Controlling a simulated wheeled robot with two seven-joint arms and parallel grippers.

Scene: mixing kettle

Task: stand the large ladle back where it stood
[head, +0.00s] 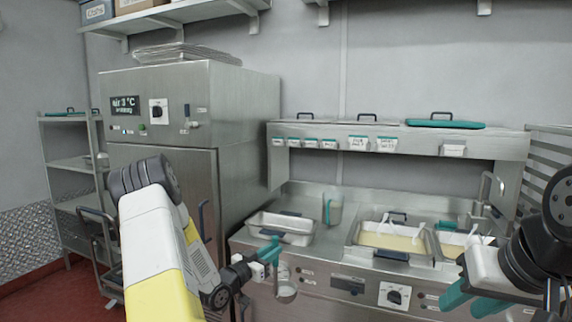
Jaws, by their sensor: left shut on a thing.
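My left gripper (268,254) is in front of the counter's left front edge. It is shut on what looks like the large ladle; the handle is mostly hidden by the gripper. A metal bowl-shaped part (286,291) hangs just below the gripper, in front of the counter's front panel. My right gripper (472,298) is at the lower right, with its two teal fingers apart and nothing seen between them. The place where the ladle stood cannot be made out.
The steel counter holds an empty-looking tray (281,229), a clear jug (333,207) with a teal handle, and a pan of yellowish liquid (393,242). A second pan (452,243) is beside it. A shelf (398,131) runs above the counter. A tall steel cabinet (180,110) stands left.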

